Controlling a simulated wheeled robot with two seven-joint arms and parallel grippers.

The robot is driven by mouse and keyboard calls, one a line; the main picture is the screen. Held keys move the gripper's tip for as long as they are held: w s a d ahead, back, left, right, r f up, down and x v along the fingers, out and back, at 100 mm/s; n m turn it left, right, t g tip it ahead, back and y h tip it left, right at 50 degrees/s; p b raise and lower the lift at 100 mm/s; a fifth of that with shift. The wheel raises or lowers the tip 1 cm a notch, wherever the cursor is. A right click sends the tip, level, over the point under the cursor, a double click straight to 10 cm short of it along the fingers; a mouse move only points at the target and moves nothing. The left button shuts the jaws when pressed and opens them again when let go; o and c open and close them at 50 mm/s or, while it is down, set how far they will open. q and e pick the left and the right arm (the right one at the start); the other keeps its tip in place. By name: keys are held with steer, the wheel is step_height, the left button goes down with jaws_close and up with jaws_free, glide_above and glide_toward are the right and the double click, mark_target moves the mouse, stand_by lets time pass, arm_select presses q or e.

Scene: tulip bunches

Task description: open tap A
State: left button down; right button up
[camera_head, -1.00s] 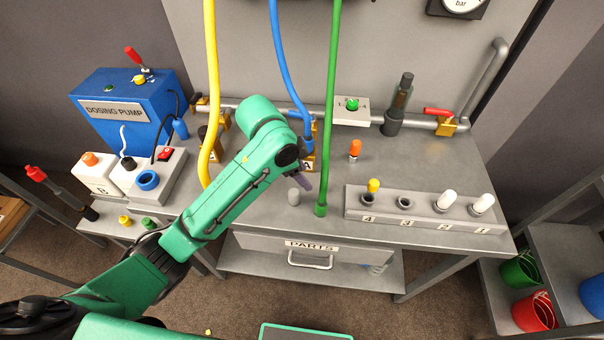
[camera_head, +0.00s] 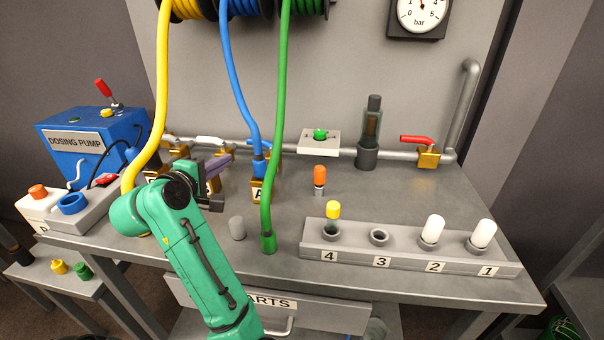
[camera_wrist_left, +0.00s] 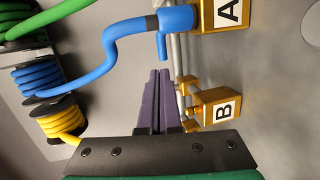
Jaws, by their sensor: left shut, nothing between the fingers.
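Tap A is a brass block (camera_head: 258,190) with an "A" label, under the blue hose's end.
The green hose (camera_head: 273,130) hangs to the right of tap A, and the yellow hose (camera_head: 160,90) to the left of my arm. A grey cap (camera_head: 237,228) stands on the bench near the front. A numbered rack (camera_head: 405,258) stands at the right. A red-handled valve (camera_head: 428,155) is on the pipe.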

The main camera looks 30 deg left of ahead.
mark_target(252, 142)
arm_select(q)
steer(key=x, duration=0.4)
steer(key=a+p+x, duration=0.1)
steer(key=x, duration=0.8)
steer(key=shift+w+a+f+p, duration=0.15)
steer(key=shift+a+f+p, duration=0.15)
steer(key=shift+p, duration=0.1)
arm_select(e)
steer(key=shift+w+a+r, duration=0.15)
steer(key=shift+a+r, duration=0.65)
steer(key=shift+a, duration=0.2)
steer(key=shift+r, duration=0.1)
